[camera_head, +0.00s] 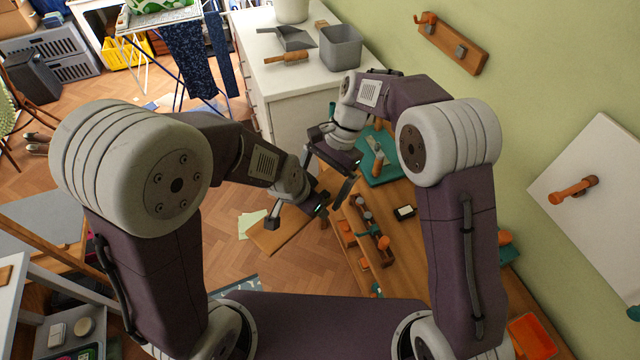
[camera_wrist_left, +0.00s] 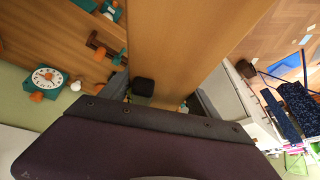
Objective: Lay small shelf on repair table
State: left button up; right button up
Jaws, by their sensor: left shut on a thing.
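The small shelf is a plain wooden board (camera_head: 282,231), held over the floor beside the left edge of the repair table. It fills the middle of the left wrist view (camera_wrist_left: 190,35). My left gripper (camera_head: 297,214) is shut on it, with one finger on the near face. The wooden repair table (camera_head: 408,262) lies to its right, and part of it shows at the upper left of the left wrist view (camera_wrist_left: 60,42). My right gripper (camera_head: 328,178) is open and empty, near the table's far left corner. The right arm hides part of the table.
The table holds a green mat (camera_head: 381,172) with tools, a wooden rack (camera_head: 372,232) and several small items. A clock (camera_wrist_left: 46,79) also shows there. A white cabinet (camera_head: 290,90) with a grey bin (camera_head: 341,48) stands behind. A white panel (camera_head: 597,160) is at the right wall.

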jog(key=shift+f, duration=0.1)
jog(key=c, duration=1.4)
pick_arm(q)
jog(key=o, duration=1.7)
pick_arm(e)
jog(key=c, duration=0.3)
pick_arm(q)
jog(key=v, duration=1.1)
pick_arm(e)
jog(key=shift+s, duration=0.1)
pick_arm(q)
jog(key=shift+s+a+r, duration=0.1)
jog(key=shift+r, duration=0.4)
